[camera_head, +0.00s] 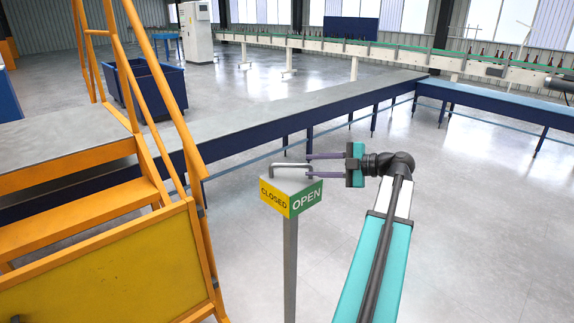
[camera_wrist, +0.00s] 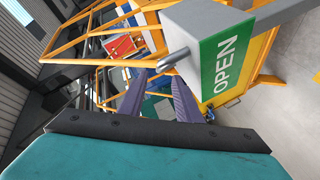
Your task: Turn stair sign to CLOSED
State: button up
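The stair sign (camera_head: 291,190) is a box on a grey post (camera_head: 290,265). In the head view its yellow CLOSED face (camera_head: 274,198) points front left and its green OPEN face (camera_head: 307,198) front right. The OPEN face (camera_wrist: 226,64) also shows in the wrist view. A grey bent handle (camera_head: 290,165) lies along the box top; its end (camera_wrist: 172,61) shows in the wrist view. My gripper (camera_head: 307,165) is open, its two purple fingers apart and pointing left at the handle. Whether either finger touches the handle I cannot tell.
Yellow stairs with railings (camera_head: 165,90) stand left of the sign. A long blue-sided platform (camera_head: 250,117) runs behind it, with a dark blue bin (camera_head: 150,85) beyond. A conveyor with bottles (camera_head: 400,55) lies at the back. The floor at right is clear.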

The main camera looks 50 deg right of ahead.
aim_at(296, 166)
jog(key=p+x, duration=0.3)
jog(key=x, duration=0.6)
jog(key=shift+w+f, duration=0.1)
jog(key=shift+w, duration=0.05)
grip_shut()
